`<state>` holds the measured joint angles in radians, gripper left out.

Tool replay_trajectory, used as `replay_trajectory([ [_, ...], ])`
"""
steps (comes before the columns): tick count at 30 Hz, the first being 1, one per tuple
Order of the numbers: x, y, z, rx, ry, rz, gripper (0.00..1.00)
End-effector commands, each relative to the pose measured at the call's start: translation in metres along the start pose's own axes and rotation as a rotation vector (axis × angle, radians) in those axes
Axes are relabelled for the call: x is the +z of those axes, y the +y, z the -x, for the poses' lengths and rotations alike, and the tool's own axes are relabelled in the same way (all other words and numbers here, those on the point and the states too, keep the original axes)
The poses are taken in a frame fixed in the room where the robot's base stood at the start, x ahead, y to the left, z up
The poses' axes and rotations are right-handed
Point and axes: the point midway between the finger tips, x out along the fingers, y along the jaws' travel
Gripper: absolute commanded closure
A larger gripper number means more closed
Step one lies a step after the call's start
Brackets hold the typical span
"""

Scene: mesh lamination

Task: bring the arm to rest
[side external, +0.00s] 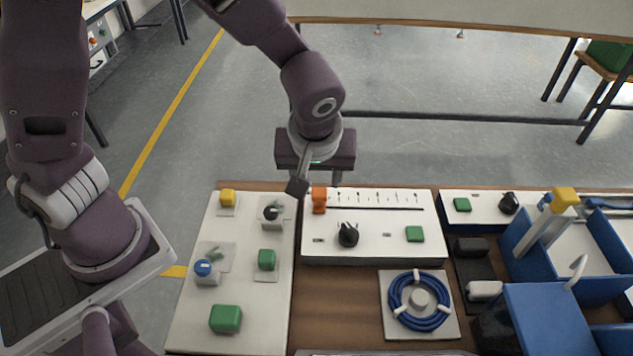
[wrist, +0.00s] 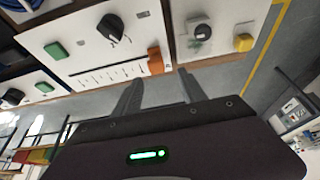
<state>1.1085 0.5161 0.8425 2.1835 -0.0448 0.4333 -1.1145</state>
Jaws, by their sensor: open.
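My gripper (side external: 322,178) hangs near the back edge of the bench, behind the white slider panel. In the wrist view its two fingers (wrist: 158,90) stand apart with nothing between them. The orange slider knob (side external: 319,200) is at the left end of its slot, just in front of and below my gripper in the side view. In the wrist view the orange knob (wrist: 155,60) lies beyond the fingertips, and I see no contact. My arm comes down from the top of the side view.
A white board (side external: 232,278) with yellow, blue, black and green controls lies left. The slider panel (side external: 380,243) carries a black knob (side external: 348,234) and green button (side external: 415,233). A blue coil (side external: 419,299) and blue bins (side external: 545,310) are right. Open floor lies behind the bench.

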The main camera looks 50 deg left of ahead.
Motion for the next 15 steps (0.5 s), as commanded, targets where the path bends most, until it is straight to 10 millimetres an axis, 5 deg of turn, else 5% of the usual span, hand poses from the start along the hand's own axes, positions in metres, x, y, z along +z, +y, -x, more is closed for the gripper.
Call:
replay_trajectory([
  [9, -0.001, -0.006, 0.007, 0.008, -0.043, -0.008, 0.51],
  [11, -0.004, -0.017, 0.022, 0.036, -0.114, -0.033, 0.51],
  [15, -0.014, -0.060, 0.088, 0.214, -0.255, -0.194, 0.51],
])
